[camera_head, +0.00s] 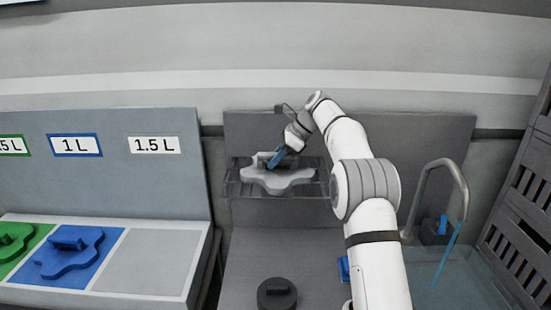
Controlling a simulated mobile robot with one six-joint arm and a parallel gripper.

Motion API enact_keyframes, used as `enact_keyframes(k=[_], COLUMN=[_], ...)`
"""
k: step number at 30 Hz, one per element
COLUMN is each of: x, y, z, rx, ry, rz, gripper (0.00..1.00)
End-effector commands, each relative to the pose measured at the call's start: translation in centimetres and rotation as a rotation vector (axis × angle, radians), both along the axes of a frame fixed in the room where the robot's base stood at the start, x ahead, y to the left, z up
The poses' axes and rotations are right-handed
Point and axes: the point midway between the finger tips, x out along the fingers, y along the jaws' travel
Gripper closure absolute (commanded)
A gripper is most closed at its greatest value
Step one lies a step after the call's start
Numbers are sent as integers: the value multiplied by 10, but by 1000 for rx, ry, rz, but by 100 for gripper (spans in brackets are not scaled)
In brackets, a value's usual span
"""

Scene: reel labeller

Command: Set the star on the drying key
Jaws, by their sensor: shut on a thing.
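A light grey star-shaped piece (285,182) with rounded arms is at the dark wire rack (236,187), which projects from the grey back panel. The rack is the only thing here that looks like a drying place. My gripper (272,160), with blue fingers, reaches in from the upper right and is shut on the top of the star, at its middle. The star looks level. Whether it rests on the wires or hangs just above them cannot be told. The fingers hide its grip point.
At left, a bench has a green piece (14,240) on a green field, a blue piece (72,252) on a blue field, and an empty grey field (152,264) under the 1.5 L label. A black round knob (277,294) stands in front; a sink with a tap (452,172) is right.

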Motion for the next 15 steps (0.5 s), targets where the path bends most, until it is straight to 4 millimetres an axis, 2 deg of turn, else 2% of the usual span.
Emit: enact_keyframes(k=[4, 5, 13, 15], x=[0, 0, 0, 0], y=[0, 0, 0, 0], z=[2, 2, 1, 1], rx=[1, 1, 0, 0], ry=[-2, -2, -1, -1], rz=[0, 0, -1, -1], gripper=[100, 78, 56, 55])
